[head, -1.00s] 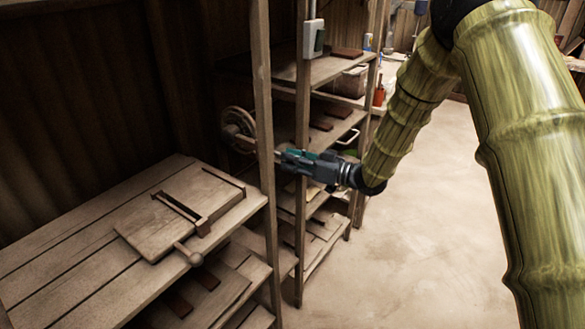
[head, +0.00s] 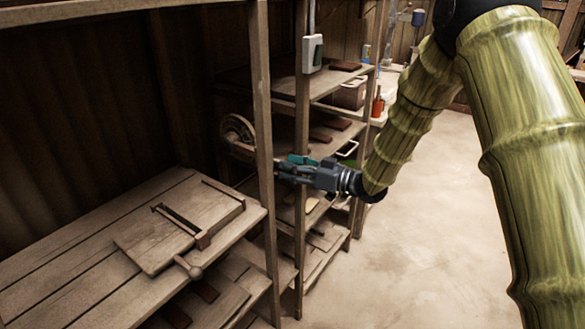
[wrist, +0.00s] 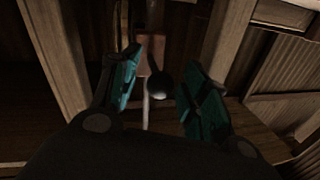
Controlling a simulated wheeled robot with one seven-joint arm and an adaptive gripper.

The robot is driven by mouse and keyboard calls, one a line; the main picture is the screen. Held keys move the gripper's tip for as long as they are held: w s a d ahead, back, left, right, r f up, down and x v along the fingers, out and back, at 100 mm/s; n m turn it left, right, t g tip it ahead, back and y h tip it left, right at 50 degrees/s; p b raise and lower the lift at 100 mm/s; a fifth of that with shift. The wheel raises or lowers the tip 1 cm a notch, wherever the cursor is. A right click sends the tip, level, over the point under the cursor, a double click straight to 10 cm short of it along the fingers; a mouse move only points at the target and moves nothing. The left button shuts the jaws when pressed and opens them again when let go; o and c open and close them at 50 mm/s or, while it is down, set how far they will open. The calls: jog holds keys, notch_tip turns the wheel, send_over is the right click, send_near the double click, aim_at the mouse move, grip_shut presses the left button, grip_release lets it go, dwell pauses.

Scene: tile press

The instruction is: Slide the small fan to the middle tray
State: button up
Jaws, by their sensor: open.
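My gripper (head: 284,166) is open and reaches in at the shelving beside an upright post. In the wrist view its two teal-padded fingers (wrist: 162,64) stand apart. A dark round knob (wrist: 158,87) and a thin pale rod show between or beyond the fingers; I cannot tell whether they touch. A round wheel-like thing (head: 237,130) is just left of the fingers, partly behind the post; I cannot tell whether it is the small fan. No fan or middle tray can be made out for certain.
Wooden posts (head: 262,140) stand close to my gripper. Shelves behind hold slabs and a basket (head: 348,95). The floor (head: 440,200) at right is clear.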

jog(key=v, duration=1.2)
